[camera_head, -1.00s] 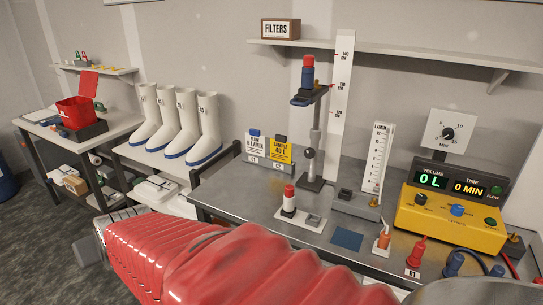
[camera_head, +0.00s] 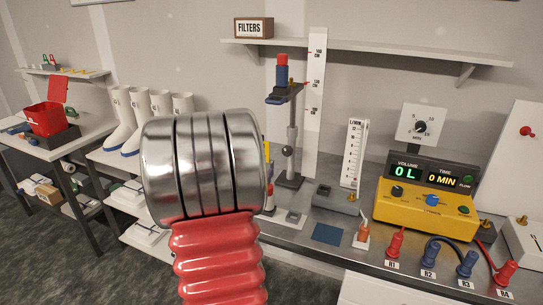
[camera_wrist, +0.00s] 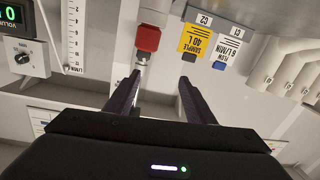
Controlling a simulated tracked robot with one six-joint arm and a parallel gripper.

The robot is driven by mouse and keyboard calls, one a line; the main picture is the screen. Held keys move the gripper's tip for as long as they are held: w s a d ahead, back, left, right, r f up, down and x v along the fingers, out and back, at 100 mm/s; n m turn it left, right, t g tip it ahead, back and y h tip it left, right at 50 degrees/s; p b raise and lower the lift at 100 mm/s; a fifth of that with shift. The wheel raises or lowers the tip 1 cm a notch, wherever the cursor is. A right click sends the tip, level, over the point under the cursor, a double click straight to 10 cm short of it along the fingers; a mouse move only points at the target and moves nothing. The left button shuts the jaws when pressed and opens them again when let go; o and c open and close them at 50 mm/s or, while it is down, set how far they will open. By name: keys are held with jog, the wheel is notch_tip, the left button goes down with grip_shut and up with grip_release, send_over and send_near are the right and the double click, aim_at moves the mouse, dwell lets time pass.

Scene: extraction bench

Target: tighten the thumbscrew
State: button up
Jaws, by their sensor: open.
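My gripper (camera_wrist: 160,80) shows in the wrist view with its two dark fingers spread apart and nothing between them. In the head view my red and silver arm hides it. A red block (camera_wrist: 148,38) is just beyond the left finger in the wrist view. The stand (camera_head: 291,125) on the bench has a clamp arm holding a red-topped blue piece (camera_head: 282,72). A small brass-coloured screw (camera_head: 291,83) seems to sit at that clamp. A black ball knob (camera_head: 287,151) is lower on the pole. I cannot tell which one is the thumbscrew.
The yellow instrument (camera_head: 425,207) reads 0 L and 0 MIN. A flow scale (camera_head: 354,152) and a tall ruler (camera_head: 313,110) stand near the stand. Cards (camera_wrist: 197,40) lean in the wrist view. Jacks with cables line the bench front.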

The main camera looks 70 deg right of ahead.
aim_at(286, 153)
jog(key=s, duration=0.1)
jog(key=s+d+g, duration=0.1)
jog(key=s, duration=0.1)
jog(key=shift+s+f+m, duration=0.1)
jog(key=shift+f+m, duration=0.05)
jog(key=shift+m, duration=0.15)
jog(key=shift+d, duration=0.1)
jog(key=d, duration=0.9)
jog(key=s+d, duration=0.1)
jog(key=d, duration=0.3)
jog(key=shift+s+d, duration=0.1)
jog(key=shift+d, duration=0.15)
jog(key=shift+c, duration=0.2)
jog(key=c, duration=1)
